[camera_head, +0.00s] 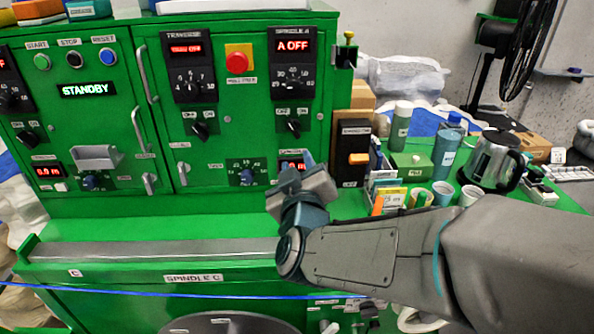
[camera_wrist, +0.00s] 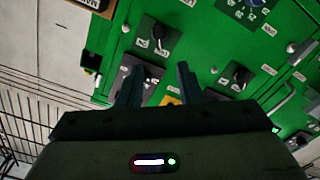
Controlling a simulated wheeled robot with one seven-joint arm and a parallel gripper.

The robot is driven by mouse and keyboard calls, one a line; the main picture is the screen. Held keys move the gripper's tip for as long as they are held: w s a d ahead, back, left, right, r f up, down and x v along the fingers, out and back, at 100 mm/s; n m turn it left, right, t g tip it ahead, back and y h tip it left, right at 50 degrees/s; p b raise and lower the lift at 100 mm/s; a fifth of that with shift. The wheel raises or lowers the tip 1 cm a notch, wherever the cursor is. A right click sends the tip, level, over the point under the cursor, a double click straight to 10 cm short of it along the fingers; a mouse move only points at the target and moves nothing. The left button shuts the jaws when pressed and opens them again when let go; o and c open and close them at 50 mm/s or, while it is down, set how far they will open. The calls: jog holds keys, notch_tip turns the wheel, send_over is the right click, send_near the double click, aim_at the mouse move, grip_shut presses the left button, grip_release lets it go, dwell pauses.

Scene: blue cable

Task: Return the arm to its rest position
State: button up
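My arm reaches in from the right in the head view, in front of the green control cabinet (camera_head: 228,121). My gripper (camera_head: 297,163) is close to the lower right part of the panel, below the dark knob (camera_head: 294,128), and hides part of a red display there. In the wrist view my gripper (camera_wrist: 160,84) shows two dark fingers spread apart, with nothing between them. They point towards the green panel with its dark rotary switches (camera_wrist: 157,39). I cannot tell whether the fingertips touch the panel.
A blue cable (camera_head: 200,295) runs across the cabinet's lower front. On the right, a cluttered green surface holds a kettle (camera_head: 492,160), a blue bottle (camera_head: 447,152), cups (camera_head: 443,193) and small boxes. A black fan (camera_head: 527,40) stands behind. A wire rack (camera_wrist: 30,120) shows in the wrist view.

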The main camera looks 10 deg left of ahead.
jog(key=shift+s+d, duration=0.1)
jog(key=shift+s, duration=0.2)
jog(key=shift+w, duration=0.1)
jog(key=s+d+f+m+g, duration=0.2)
jog(key=d+f+g, duration=0.2)
jog(key=d, duration=0.2)
jog(key=s+d+f+m+g, duration=0.2)
jog(key=d+f+g, duration=0.15)
jog(key=d, duration=0.25)
jog(key=s+d+f+m+g+h, duration=0.2)
jog(key=s+d+g, duration=0.1)
jog(key=s+d, duration=0.3)
jog(key=s+d+f+m+g+h, duration=0.2)
jog(key=s+d+m+g, duration=0.1)
jog(key=s+d, duration=0.2)
jog(key=shift+s+d+h, duration=0.3)
jog(key=shift+s+d, duration=0.1)
jog(key=shift+d, duration=0.45)
jog(key=shift+a+g, duration=0.1)
jog(key=shift+g, duration=0.15)
